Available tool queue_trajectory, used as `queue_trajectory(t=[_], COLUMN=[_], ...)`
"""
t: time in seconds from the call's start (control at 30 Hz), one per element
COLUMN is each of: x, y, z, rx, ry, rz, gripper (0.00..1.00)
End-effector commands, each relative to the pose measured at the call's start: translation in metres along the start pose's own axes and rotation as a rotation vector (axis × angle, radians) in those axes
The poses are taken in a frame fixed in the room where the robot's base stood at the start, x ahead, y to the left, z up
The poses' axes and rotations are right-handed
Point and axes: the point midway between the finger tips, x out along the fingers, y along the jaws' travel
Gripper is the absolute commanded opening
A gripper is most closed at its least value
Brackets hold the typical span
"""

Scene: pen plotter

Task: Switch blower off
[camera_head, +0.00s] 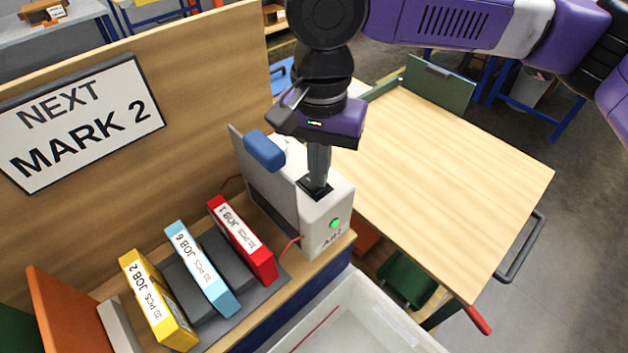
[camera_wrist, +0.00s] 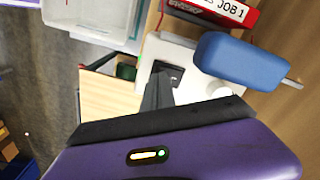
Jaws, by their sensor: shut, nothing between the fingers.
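The blower appears to be the light grey box (camera_head: 315,222) with small dark lettering and a lit green round lamp (camera_head: 333,223) on its front. A black switch plate (camera_head: 314,188) is on its top; the wrist view shows the plate (camera_wrist: 172,72) too. My gripper (camera_head: 317,181) points down with its fingers shut and empty, their tips at or just above the plate. The fingers (camera_wrist: 158,92) partly cover the plate, so I cannot tell contact or the switch's position. A blue padded handle (camera_head: 264,151) stands beside the box, large in the wrist view (camera_wrist: 242,60).
Yellow (camera_head: 158,300), light blue (camera_head: 202,268) and red (camera_head: 242,240) job binders stand left of the box. A white bin (camera_head: 350,318) is in front. A sign (camera_head: 80,122) hangs on the wooden back panel. A bare wooden cart top (camera_head: 450,180) lies right.

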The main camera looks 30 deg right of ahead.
Motion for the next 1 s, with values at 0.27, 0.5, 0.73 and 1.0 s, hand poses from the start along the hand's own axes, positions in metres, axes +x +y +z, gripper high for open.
queue_trajectory(t=[0.27,0.5,0.73,1.0], x=[0.004,0.008,0.011,0.012], y=[0.000,0.000,0.000,0.000], z=[0.000,0.000,0.000,0.000], rx=[0.000,0.000,0.000,0.000], ry=[0.000,0.000,0.000,0.000], rz=[0.000,0.000,0.000,0.000], gripper=[0.00,0.00,0.00,0.00])
